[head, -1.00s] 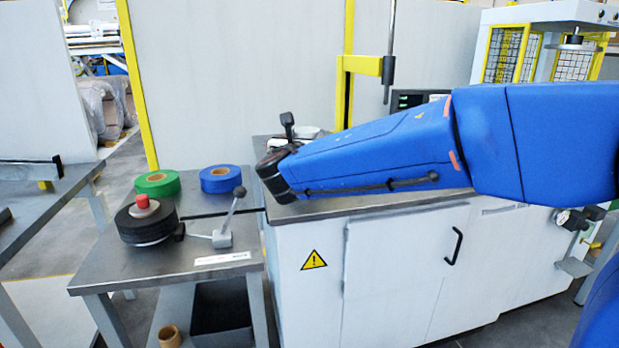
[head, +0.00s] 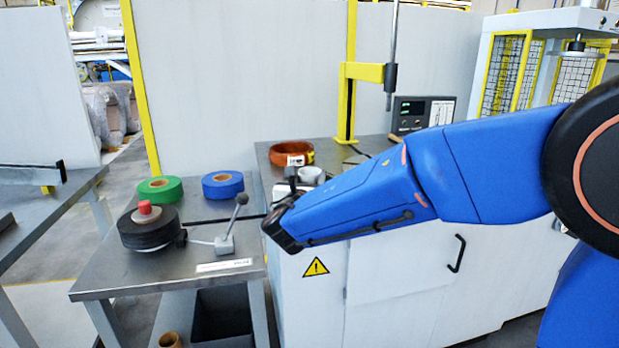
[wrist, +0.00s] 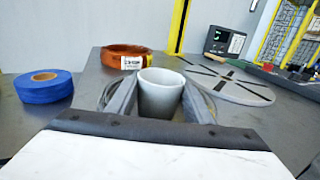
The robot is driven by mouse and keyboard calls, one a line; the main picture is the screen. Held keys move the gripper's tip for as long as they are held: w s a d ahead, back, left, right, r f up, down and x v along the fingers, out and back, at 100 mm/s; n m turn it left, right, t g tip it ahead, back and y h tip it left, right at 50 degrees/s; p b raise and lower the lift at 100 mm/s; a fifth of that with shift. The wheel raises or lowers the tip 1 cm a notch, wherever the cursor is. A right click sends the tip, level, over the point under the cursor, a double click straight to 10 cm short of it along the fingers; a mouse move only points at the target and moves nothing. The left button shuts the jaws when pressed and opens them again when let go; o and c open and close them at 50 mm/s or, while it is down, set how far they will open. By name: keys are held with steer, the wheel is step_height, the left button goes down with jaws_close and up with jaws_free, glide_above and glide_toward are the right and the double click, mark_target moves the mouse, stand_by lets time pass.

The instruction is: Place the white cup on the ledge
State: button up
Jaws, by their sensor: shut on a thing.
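The white cup (wrist: 160,94) stands upright between the two grey fingers of my gripper (wrist: 160,103) in the wrist view, and the gripper is shut on it. In the head view the white cup (head: 312,174) is partly hidden behind my blue arm, over the left end of the white cabinet. The cup's bottom is hidden, so I cannot tell whether it touches the worktop (head: 266,158). I cannot tell which surface is the ledge.
An orange coil with a label (wrist: 124,58) lies behind the cup. A round grey slotted plate (wrist: 232,84) is to its right. Blue tape (wrist: 45,88), green tape (head: 159,188) and a black roll (head: 148,230) lie on the lower left table. A yellow post (head: 348,100) stands behind.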

steer(key=o, duration=1.1)
steer(key=shift+f, duration=0.1)
